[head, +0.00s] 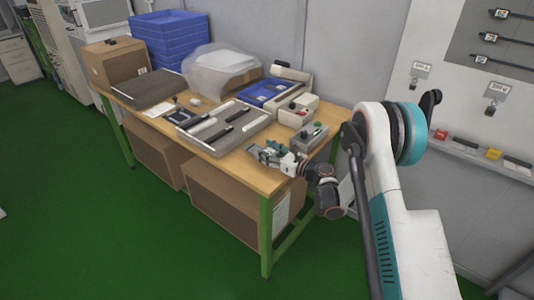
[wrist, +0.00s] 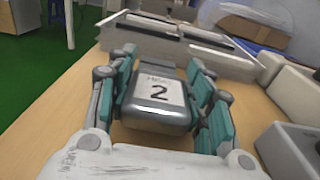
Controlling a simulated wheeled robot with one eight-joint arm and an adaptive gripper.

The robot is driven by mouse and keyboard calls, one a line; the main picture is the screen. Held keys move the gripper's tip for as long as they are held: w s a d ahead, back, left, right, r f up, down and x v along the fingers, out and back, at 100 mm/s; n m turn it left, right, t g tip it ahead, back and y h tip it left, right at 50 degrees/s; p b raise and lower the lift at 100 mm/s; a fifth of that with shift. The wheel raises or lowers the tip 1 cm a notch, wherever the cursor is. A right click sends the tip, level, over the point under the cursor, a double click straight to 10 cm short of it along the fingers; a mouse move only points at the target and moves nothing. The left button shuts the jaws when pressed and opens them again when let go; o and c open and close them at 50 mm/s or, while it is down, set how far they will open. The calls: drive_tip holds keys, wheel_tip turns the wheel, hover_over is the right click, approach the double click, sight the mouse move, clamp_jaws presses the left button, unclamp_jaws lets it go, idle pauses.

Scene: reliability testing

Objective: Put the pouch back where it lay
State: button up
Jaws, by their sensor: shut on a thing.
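In the head view my gripper (head: 266,153) is over the front right part of the wooden table (head: 239,166). The pouch is hard to make out there. A grey slotted tray (head: 205,142) with dark strips lies just left of my gripper. The tray also shows ahead of the pouch in the wrist view (wrist: 135,40).
A grey control box (head: 309,137) with a green button stands close on the right. Behind are a beige device (head: 297,112), a blue tray (head: 255,92) and a clear plastic bag (head: 215,65). A dark mat (head: 150,90) lies left. Bare wood shows along the front edge.

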drive_tip(key=shift+f, duration=0.3)
drive_tip(key=shift+s+f, duration=0.1)
drive_tip(key=shift+f, duration=0.1)
drive_tip(key=o, duration=1)
drive_tip(key=shift+o, duration=0.4)
drive_tip(key=shift+f, duration=0.1)
drive_tip(key=shift+s, duration=0.1)
